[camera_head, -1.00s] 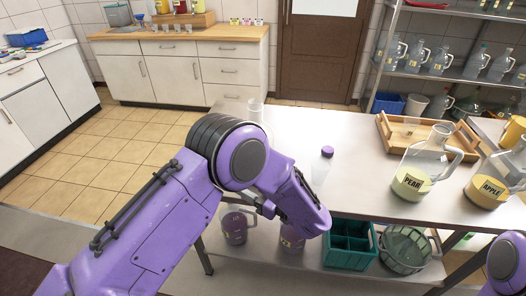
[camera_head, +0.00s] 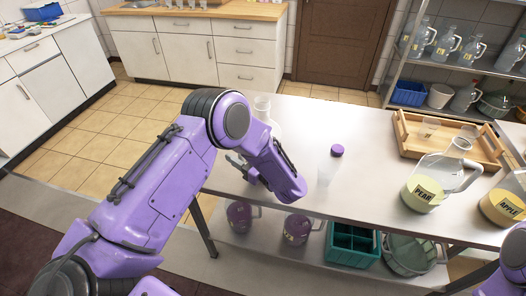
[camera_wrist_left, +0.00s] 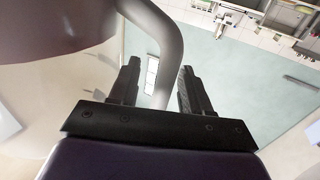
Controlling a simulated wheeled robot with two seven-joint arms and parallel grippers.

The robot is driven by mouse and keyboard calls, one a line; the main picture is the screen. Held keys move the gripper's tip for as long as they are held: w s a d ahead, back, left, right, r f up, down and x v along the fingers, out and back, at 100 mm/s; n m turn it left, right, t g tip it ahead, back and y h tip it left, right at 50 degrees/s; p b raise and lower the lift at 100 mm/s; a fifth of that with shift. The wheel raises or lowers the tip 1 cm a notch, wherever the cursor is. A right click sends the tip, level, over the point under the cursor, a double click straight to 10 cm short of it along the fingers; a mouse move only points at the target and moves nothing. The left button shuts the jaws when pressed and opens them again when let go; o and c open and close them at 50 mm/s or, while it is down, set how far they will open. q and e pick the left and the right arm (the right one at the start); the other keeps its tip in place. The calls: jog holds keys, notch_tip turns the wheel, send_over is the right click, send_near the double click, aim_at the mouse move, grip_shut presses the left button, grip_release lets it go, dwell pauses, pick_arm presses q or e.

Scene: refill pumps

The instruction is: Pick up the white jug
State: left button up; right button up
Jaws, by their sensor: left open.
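The white jug (camera_head: 262,108) stands on the table behind my left arm in the head view; its pale neck shows, and my arm hides most of its body. In the left wrist view its pale, curved body (camera_wrist_left: 60,95) fills the left side, and its handle (camera_wrist_left: 170,50) runs down between the fingers. My left gripper (camera_wrist_left: 158,78) is open, with one finger on each side of the handle; I cannot tell whether they touch it. In the head view the left gripper (camera_head: 236,163) is partly hidden by my forearm. My right gripper is out of view.
A purple-capped bottle (camera_head: 330,165) stands right of my left forearm. The PEAR jug (camera_head: 425,190), APPLE jug (camera_head: 503,205) and a wooden tray (camera_head: 405,142) occupy the table's right. Below are purple jugs (camera_head: 297,228) and a green crate (camera_head: 352,244). The table's middle is mostly clear.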

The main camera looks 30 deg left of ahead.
pick_arm(q)
jog(key=shift+s+a, duration=0.1)
jog(key=shift+a, duration=0.45)
jog(key=shift+d, duration=0.15)
grip_shut()
dwell(0.8)
